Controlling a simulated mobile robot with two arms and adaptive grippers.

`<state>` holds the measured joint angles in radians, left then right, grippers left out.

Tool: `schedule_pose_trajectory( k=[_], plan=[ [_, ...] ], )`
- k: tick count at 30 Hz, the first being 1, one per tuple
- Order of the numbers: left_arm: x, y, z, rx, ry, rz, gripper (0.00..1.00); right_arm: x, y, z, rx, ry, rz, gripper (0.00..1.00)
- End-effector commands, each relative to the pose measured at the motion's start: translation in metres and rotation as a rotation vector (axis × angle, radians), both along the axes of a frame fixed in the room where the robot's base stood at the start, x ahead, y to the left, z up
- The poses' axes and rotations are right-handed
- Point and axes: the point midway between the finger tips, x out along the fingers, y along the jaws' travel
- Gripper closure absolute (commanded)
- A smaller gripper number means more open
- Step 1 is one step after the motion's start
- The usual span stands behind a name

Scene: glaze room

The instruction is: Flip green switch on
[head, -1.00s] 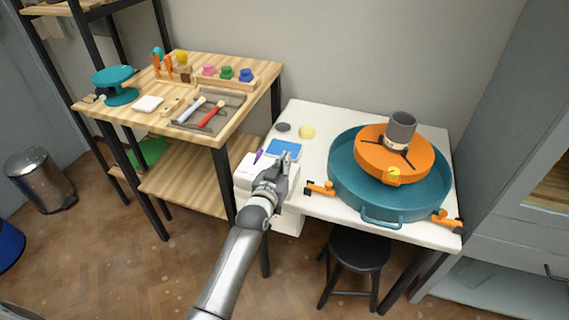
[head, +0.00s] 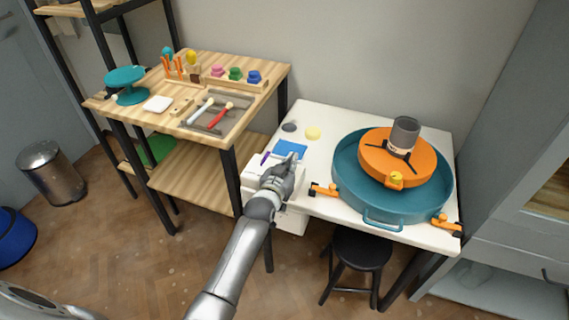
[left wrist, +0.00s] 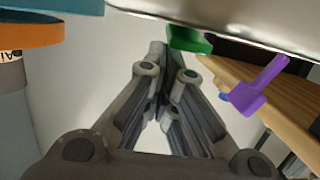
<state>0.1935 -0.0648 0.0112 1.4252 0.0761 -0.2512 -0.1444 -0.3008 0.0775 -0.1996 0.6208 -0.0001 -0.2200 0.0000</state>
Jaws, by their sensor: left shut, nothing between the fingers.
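The green switch (left wrist: 188,40) shows in the left wrist view as a green piece at the top, close to the right of my fingertips. Whether they touch it I cannot tell. A purple switch (left wrist: 255,88) sticks out farther right; it also shows in the head view (head: 265,158), on the white box (head: 256,173) at the table's left edge. In the head view the green switch is hidden by my left gripper (head: 291,161), which is over that box. In the left wrist view the gripper (left wrist: 158,50) is shut and empty. My right gripper is out of view.
The white table (head: 318,116) holds a teal basin (head: 345,185) with an orange wheel and grey cylinder, and a blue pad (head: 290,148). A wooden workbench (head: 230,82) with tools stands left. A black stool (head: 357,252) is below the table.

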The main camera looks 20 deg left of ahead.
Motion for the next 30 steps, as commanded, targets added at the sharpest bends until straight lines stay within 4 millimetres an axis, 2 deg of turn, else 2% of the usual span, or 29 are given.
schedule_pose_trajectory(
  k=[1,6,8,9,21,30],
  plan=[
    [0.002,0.001,0.011,0.001,-0.001,0.000,1.00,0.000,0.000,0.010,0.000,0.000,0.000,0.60],
    [0.008,0.003,0.035,0.001,0.000,0.000,1.00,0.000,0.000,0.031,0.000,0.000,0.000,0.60],
    [0.007,0.004,0.038,0.000,0.001,0.000,1.00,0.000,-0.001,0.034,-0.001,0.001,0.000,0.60],
    [-0.001,0.004,0.035,0.000,0.002,0.000,1.00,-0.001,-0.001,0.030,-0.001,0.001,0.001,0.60],
    [-0.056,0.006,0.059,-0.001,0.000,0.000,1.00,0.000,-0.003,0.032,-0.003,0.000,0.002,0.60],
    [-0.081,0.006,0.070,0.000,0.001,0.000,1.00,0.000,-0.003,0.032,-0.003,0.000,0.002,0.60]
  ],
)
